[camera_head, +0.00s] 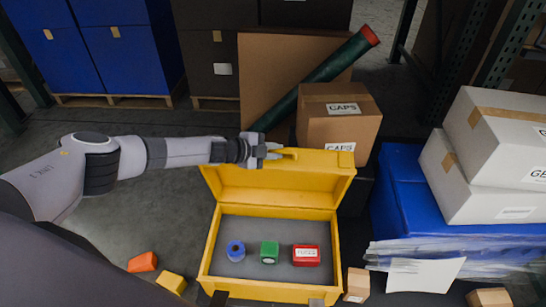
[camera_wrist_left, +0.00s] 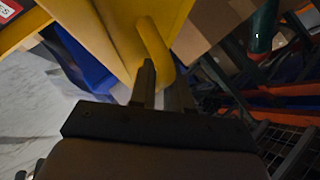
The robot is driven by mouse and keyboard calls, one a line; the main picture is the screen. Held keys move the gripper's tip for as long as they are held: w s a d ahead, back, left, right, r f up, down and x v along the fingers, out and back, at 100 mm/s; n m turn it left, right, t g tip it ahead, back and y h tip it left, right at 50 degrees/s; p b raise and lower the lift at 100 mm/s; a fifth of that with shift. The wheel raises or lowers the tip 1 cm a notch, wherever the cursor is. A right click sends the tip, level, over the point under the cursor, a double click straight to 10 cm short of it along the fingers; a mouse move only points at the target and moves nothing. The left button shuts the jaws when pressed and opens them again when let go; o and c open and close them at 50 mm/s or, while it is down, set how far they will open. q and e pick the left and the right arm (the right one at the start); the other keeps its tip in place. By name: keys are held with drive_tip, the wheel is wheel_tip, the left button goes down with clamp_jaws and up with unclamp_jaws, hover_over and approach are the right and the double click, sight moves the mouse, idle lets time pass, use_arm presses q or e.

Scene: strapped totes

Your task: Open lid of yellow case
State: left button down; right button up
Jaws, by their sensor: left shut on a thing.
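The yellow case (camera_head: 208,255) stands open on the floor, its lid (camera_head: 275,188) raised and leaning back behind the tray. A blue roll (camera_head: 235,251), a green block (camera_head: 269,252) and a red box (camera_head: 306,255) lie on its grey floor. My left gripper (camera_head: 272,152) is at the lid's upper left edge. In the left wrist view my left gripper (camera_wrist_left: 162,92) is shut on the yellow handle (camera_wrist_left: 156,45) of the lid. Its fingertips are partly hidden by the handle. My right gripper is not in view.
Cardboard boxes (camera_head: 340,116) and a green tube (camera_head: 318,80) stand close behind the lid. A blue tote (camera_head: 402,190) with white boxes (camera_head: 490,150) is at the right. An orange block (camera_head: 142,262) and a yellow block (camera_head: 172,283) lie on the floor at left.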

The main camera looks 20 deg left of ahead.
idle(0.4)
use_arm(q)
drive_tip(key=c, duration=1.2)
unclamp_jaws()
drive_tip(key=shift+s+a+r+p, duration=0.25)
drive_tip(key=shift+s+a+p, duration=0.05)
drive_tip(key=shift+s+p, duration=0.1)
drive_tip(key=p+v, duration=0.1)
drive_tip(key=v, duration=0.3)
drive_tip(key=shift+a+r+p, duration=0.1)
drive_tip(key=shift+p, duration=0.3)
drive_tip(key=shift+v, duration=0.95)
